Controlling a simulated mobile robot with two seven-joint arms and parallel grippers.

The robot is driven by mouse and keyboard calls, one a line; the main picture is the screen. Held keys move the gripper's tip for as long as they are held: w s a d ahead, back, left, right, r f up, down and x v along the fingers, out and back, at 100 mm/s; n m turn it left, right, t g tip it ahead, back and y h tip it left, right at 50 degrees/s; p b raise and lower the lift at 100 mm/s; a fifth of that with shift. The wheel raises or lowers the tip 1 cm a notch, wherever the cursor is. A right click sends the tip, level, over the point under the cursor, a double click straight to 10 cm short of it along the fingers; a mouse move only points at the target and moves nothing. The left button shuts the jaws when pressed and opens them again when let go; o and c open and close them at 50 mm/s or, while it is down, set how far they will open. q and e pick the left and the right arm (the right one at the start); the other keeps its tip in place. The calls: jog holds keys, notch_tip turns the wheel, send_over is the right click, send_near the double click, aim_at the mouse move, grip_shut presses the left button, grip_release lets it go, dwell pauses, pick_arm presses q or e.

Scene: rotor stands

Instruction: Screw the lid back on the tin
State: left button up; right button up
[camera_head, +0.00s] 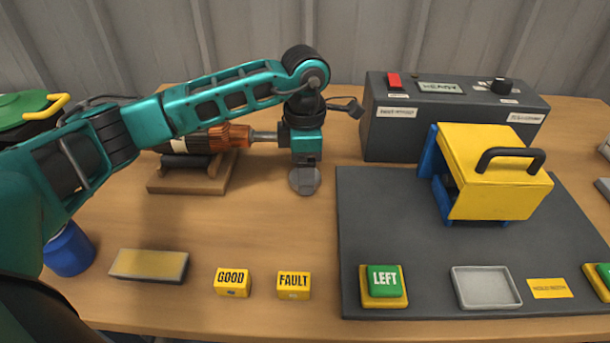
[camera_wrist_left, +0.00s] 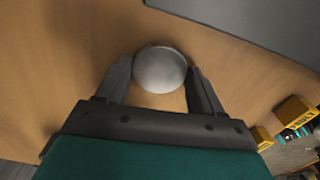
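My left gripper (camera_head: 305,168) points down over the middle of the table, just in front of the motor's shaft. A round grey metal piece, apparently the lid (camera_head: 305,182), is right at its fingertips. In the left wrist view the smooth, silvery lid (camera_wrist_left: 160,70) sits between the two fingertips of my left gripper (camera_wrist_left: 160,72), its edges very close to both. I cannot tell whether they press on it. A tin is not clearly visible; a blue cylinder (camera_head: 68,250) stands at the far left, partly behind my arm. My right gripper is out of view.
An orange motor (camera_head: 221,138) lies on a wooden cradle (camera_head: 190,186) behind left. A grey control box (camera_head: 450,125) and a yellow-and-blue fixture (camera_head: 492,180) stand right, the fixture on a dark mat (camera_head: 390,225). GOOD (camera_head: 233,282) and FAULT (camera_head: 293,285) blocks sit in front. The table between is clear.

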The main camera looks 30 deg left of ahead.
pick_arm(q)
jog(key=c, duration=0.7)
jog(key=shift+o, duration=0.2)
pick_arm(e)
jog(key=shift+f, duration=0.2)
pick_arm(q)
jog(key=shift+r, duration=0.65)
notch_tip(320, 180, up, 19)
jog(key=p, duration=0.3)
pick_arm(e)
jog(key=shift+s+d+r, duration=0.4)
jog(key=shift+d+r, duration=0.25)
pick_arm(q)
jog(key=shift+f, duration=0.15)
